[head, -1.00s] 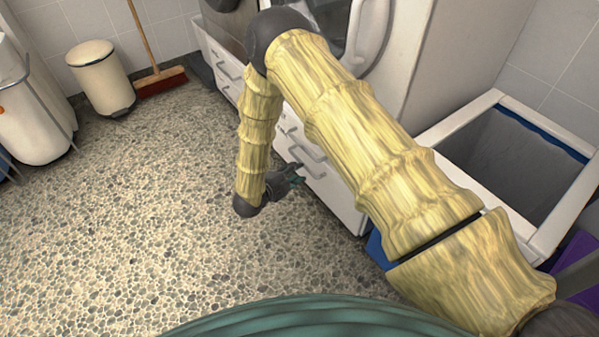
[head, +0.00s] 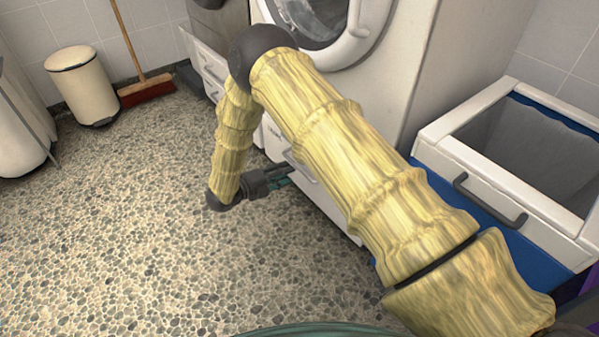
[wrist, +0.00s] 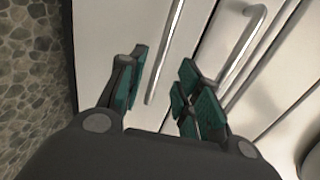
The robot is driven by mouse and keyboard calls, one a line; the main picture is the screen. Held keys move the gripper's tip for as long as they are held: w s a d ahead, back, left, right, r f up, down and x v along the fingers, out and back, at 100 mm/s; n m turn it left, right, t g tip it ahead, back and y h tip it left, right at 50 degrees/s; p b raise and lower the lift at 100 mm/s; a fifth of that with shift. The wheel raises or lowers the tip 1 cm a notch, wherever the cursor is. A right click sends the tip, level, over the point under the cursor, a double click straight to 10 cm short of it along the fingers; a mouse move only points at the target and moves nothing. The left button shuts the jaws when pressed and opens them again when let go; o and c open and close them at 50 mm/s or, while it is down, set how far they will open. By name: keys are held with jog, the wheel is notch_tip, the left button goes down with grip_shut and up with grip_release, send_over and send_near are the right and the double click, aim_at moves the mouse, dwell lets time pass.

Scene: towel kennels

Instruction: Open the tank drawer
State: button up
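White drawer fronts (head: 325,203) sit below the round-doored machine in the head view, partly hidden behind my arm; I cannot tell which is the tank drawer. In the wrist view, a silver bar handle (wrist: 166,52) on a white front (wrist: 105,45) appears between my fingertips. A second, curved handle (wrist: 247,42) is to its right. My gripper (head: 282,179) is close to the fronts, low over the floor. Its teal-padded fingers, also in the wrist view (wrist: 163,82), are spread apart and not closed on anything. Whether they touch the handle is unclear.
A white-rimmed open bin (head: 462,152) with a dark handle and blue front stands at the right. A cream pedal bin (head: 84,88) and a broom (head: 146,88) stand at the back left. The pebbled floor (head: 120,220) left of my arm is clear.

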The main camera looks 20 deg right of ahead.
jog(key=b+x, duration=0.2)
jog(key=x, duration=0.4)
jog(key=shift+w+d+b, duration=0.1)
jog(key=shift+d+b, duration=0.2)
jog(key=shift+b, duration=0.05)
grip_shut()
